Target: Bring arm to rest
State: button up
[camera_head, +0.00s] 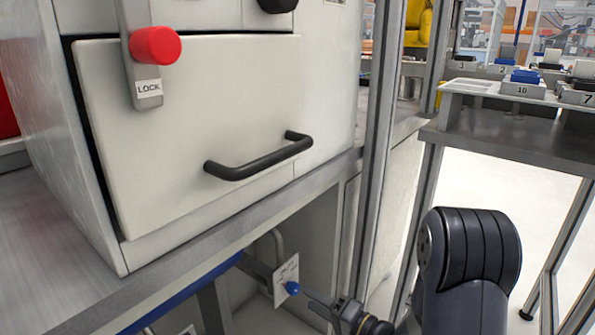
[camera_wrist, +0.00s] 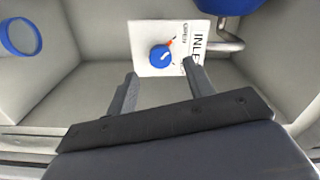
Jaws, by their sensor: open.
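My arm (camera_head: 470,255) is dark and padded and reaches in low at the bottom right of the head view. My gripper (camera_head: 325,303) is partly cut off by the lower edge there, below the bench top. In the wrist view my gripper (camera_wrist: 159,72) has its two fingers apart with nothing held between them. A blue knob (camera_wrist: 160,56) with a red mark sits on a white label plate (camera_wrist: 145,35) just beyond the fingertips. The knob (camera_head: 292,288) also shows in the head view, a little left of the gripper. I cannot tell the exact gap.
A white cabinet drawer with a black handle (camera_head: 258,158) and a red LOCK knob (camera_head: 156,46) stands above the bench edge. A metal post (camera_head: 375,150) rises close to my arm. A blue ring (camera_wrist: 20,37) and a bent pipe (camera_wrist: 229,42) flank the plate.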

aim_at(297, 291)
jog(key=b+x, duration=0.1)
jog(key=x, duration=0.4)
jog(key=shift+s, duration=0.15)
jog(key=shift+d+r+m+p, duration=0.2)
jog(key=shift+r+m+p, duration=0.1)
jog(key=shift+p, duration=0.6)
jog(key=shift+m+p, duration=0.3)
jog(key=shift+p, duration=0.1)
jog(key=m+p, duration=0.3)
jog(key=p, duration=0.3)
jog(key=shift+s+m, duration=0.1)
jog(key=shift+m, duration=0.2)
jog(key=m+p, duration=0.3)
jog(key=p, duration=0.2)
jog(key=shift+m+p, duration=0.3)
jog(key=shift+m, duration=0.1)
jog(key=m+p, duration=0.6)
jog(key=p, duration=0.1)
jog(key=shift+f+m+p, duration=0.25)
jog(key=shift+m+p, duration=1.35)
